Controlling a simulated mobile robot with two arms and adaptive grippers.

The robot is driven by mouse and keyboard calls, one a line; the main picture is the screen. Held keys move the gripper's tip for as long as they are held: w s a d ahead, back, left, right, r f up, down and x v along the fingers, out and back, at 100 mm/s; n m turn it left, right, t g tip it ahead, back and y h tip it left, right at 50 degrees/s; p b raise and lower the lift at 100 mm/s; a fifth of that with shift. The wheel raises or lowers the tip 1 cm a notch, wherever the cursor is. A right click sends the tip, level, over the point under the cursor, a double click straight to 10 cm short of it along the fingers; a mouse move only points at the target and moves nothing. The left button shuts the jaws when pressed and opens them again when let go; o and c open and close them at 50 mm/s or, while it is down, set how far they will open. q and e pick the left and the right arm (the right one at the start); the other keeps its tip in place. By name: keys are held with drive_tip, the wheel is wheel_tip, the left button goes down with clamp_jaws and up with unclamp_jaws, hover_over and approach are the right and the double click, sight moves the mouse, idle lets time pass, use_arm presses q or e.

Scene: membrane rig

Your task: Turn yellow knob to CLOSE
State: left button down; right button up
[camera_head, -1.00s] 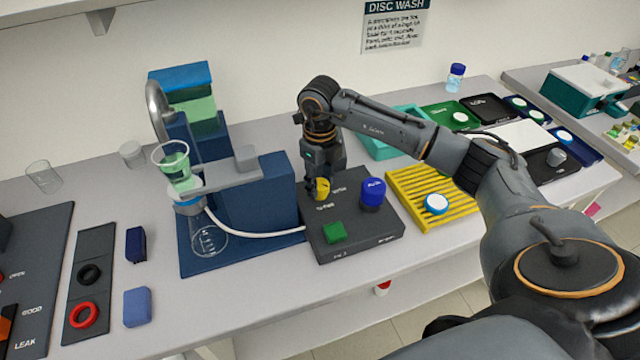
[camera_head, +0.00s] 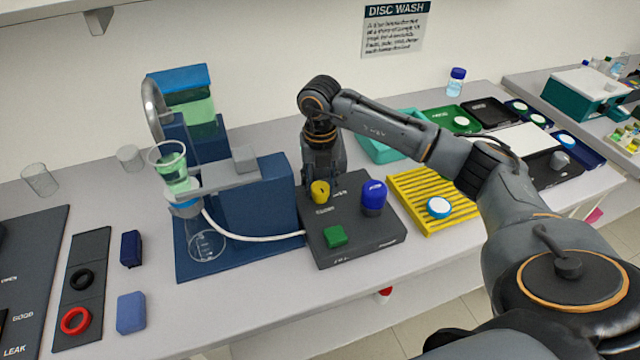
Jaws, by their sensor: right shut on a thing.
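The yellow knob (camera_head: 320,191) stands on top of the dark control box (camera_head: 360,241), near its back left corner. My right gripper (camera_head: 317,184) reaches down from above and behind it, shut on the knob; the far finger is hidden. White lettering beside the knob is too blurred to read surely, so I cannot tell which mark it points to. A blue knob (camera_head: 373,194) and a green button (camera_head: 335,236) are on the same box, apart from the gripper. My left gripper is not in view.
A blue filter stand (camera_head: 258,201) with a clear flask (camera_head: 206,243) and a cup of green liquid (camera_head: 170,168) is close on the left. A white hose runs to the box. A yellow rack (camera_head: 420,190) with a white-topped disc is on the right.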

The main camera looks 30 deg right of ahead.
sight(320, 186)
idle(0.6)
drive_tip(key=o, duration=1.1)
drive_tip(key=shift+o, duration=0.2)
drive_tip(key=shift+r, duration=0.25)
wheel_tip(320, 186, up, 12)
drive_tip(key=shift+f, duration=0.25)
